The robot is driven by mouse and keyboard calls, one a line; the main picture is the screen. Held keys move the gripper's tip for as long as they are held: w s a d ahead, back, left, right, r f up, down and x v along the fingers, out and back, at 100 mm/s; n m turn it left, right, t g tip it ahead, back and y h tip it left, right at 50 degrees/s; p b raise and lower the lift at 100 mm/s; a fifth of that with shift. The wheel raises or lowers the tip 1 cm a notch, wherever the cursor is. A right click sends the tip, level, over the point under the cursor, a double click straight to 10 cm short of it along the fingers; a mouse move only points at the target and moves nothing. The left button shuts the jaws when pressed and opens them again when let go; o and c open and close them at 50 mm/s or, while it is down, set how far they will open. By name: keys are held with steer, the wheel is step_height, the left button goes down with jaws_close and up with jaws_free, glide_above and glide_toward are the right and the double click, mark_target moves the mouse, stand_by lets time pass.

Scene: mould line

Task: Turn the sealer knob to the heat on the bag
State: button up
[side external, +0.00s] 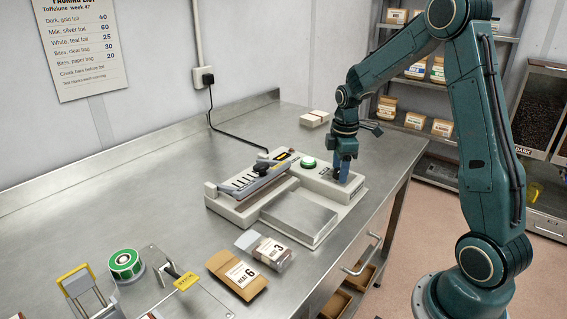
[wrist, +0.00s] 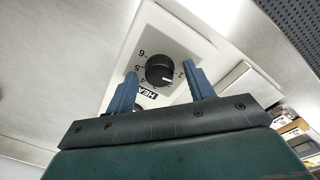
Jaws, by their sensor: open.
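The sealer (side external: 352,190) stands on the steel bench, with a sealing arm at its left and a green button on top. In the wrist view, its dark round knob (wrist: 159,70) sits on a pale panel with a HEAT label and a numbered dial. A pale mark shows on the knob's right side, but I cannot tell its exact number. My gripper (side external: 340,174) is open over the panel, pointing down. In the wrist view its blue fingers (wrist: 165,74) are on both sides of the knob; contact is unclear. A brown bag (side external: 237,273) reads HEAT 6; a clear bag (side external: 268,251) reads HEAT 3.
A metal plate (side external: 300,217) lies in front of the sealer. A green-labelled roll (side external: 125,264) and yellow-handled tools stand at the front left. A small pale stack (side external: 314,118) lies behind the sealer. The left and back bench top is clear.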

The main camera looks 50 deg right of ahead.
steer(key=shift+c, duration=0.2)
steer(key=c, duration=0.9)
steer(key=shift+m, duration=0.3)
steer(key=m, duration=0.7)
steer(key=shift+w+m, duration=0.1)
steer(key=shift+m, duration=0.3)
steer(key=m, duration=0.3)
steer(key=shift+m+g, duration=0.3)
steer(key=shift+m, duration=1.9)
